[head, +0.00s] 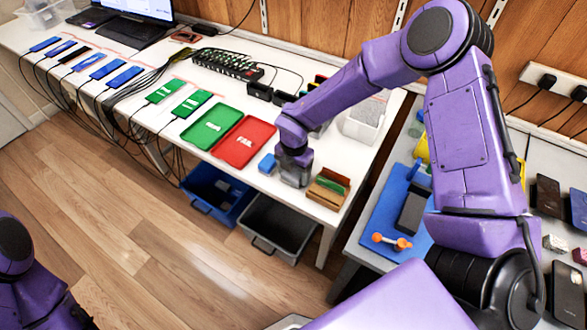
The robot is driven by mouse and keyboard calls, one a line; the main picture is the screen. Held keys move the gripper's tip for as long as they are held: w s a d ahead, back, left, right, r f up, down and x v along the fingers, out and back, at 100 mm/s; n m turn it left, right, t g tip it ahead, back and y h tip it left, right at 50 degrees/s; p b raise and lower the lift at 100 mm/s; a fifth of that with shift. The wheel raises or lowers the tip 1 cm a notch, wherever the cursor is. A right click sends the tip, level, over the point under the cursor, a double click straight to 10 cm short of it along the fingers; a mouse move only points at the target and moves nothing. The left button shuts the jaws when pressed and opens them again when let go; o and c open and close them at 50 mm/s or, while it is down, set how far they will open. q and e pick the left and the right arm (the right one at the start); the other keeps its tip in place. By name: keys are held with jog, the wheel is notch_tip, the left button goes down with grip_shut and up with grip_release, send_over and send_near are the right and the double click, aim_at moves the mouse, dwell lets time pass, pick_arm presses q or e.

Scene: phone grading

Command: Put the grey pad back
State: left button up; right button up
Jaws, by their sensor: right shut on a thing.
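My right gripper (293,180) reaches down to the front part of the white table, between a small blue block and an open brown box. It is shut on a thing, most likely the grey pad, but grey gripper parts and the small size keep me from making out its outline. The brown box (318,196) stands close on the right of the gripper, near the table's end, with a green piece (332,184) in it. The blue block (267,163) lies just left of the gripper. Only purple links of my left arm show at the lower left; its gripper is out of view.
A red tray (262,143) and a green tray (200,141) lie left of the gripper. A white bin (362,125) stands behind it. Blue (198,196) and grey crates (266,228) sit below the table. A blue mat (380,222) lies on the right bench.

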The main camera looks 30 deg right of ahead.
aim_at(294, 172)
jog(key=shift+f, duration=0.15)
jog(key=shift+f+b, duration=0.15)
jog(key=shift+b, duration=0.15)
jog(key=o, duration=1)
jog(key=shift+r+p, duration=0.4)
notch_tip(294, 172, up, 12)
jog(key=b, duration=0.2)
jog(key=shift+f, duration=0.15)
